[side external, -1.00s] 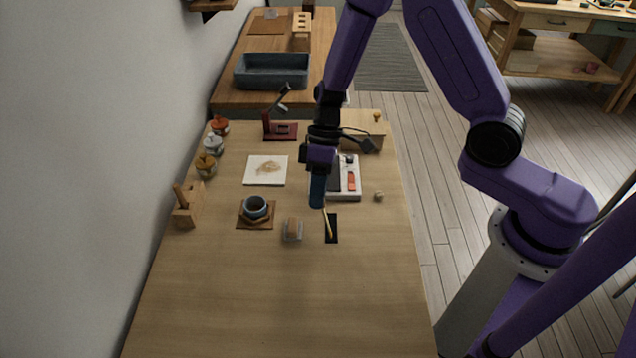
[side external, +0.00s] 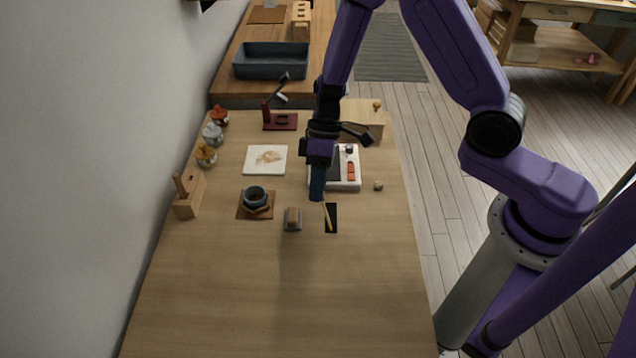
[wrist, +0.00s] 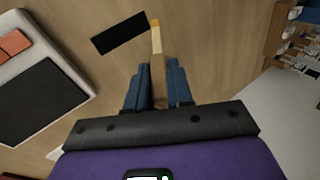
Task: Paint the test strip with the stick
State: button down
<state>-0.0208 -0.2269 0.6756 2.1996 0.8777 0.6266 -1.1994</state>
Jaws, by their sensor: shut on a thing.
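My gripper (side external: 317,190) is shut on a thin wooden stick (side external: 327,216) that points down and slightly right in the side view. In the wrist view the stick (wrist: 157,58) stands out between the blue fingers (wrist: 158,88), and its tip is yellow-orange. The test strip (side external: 331,218) is a small black rectangle flat on the table. In the wrist view the strip (wrist: 119,33) lies left of the stick's tip. The tip shows near the strip in the side view; I cannot tell whether it touches. No paint mark shows on the strip.
A small block on a grey base (side external: 293,219) and a dark cup (side external: 255,197) on a wooden mat stand left. Small lidded jars (side external: 206,155) line the left edge. The front table is clear.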

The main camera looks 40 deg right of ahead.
jog(key=shift+f, duration=0.65)
jog(key=shift+d, duration=0.1)
jog(key=shift+w+d, duration=3.25)
jog(key=shift+w, duration=0.05)
jog(key=shift+s+a+f, duration=0.1)
jog(key=shift+s+a, duration=0.9)
jog(key=shift+s, duration=0.05)
jog(key=shift+s+a+r, duration=0.2)
jog(key=shift+s+a, duration=0.25)
jog(key=shift+a, duration=0.05)
jog(key=shift+s+a+f, duration=0.15)
jog(key=shift+s+a, duration=0.6)
jog(key=shift+s+a+f, duration=0.1)
jog(key=shift+s+a, duration=0.65)
jog(key=shift+s+a+r, duration=0.1)
jog(key=shift+s+a, duration=0.25)
jog(key=shift+r, duration=0.1)
